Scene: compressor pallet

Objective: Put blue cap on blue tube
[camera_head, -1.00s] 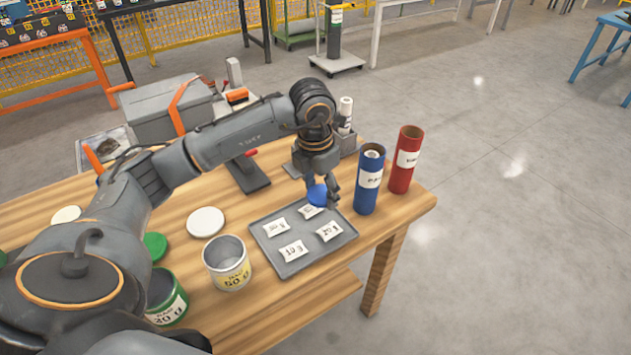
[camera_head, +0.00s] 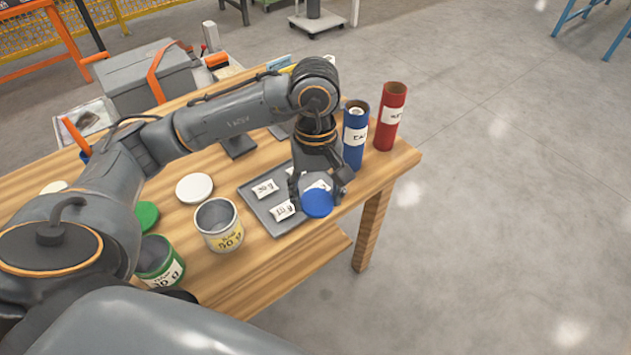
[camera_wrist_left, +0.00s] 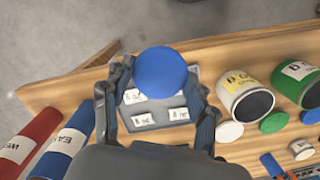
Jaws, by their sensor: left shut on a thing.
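The blue cap (camera_head: 317,203) is held in my left gripper (camera_head: 320,192), above the front right part of the grey tray. In the left wrist view the blue cap (camera_wrist_left: 161,73) shows as a round disc between the two fingers (camera_wrist_left: 162,85). The blue tube (camera_head: 354,140) stands upright on the table behind and to the right of the gripper, with its top open and something white inside. It also shows in the left wrist view (camera_wrist_left: 66,147) at the lower left. The cap and the tube are apart. My right gripper is not in view.
A red tube (camera_head: 390,118) stands right of the blue one near the table's (camera_head: 398,160) right end. The grey tray (camera_head: 262,212) holds several white packets. A yellow-labelled can (camera_head: 219,228), a green can (camera_head: 160,263) and a white lid (camera_head: 194,188) are left of it.

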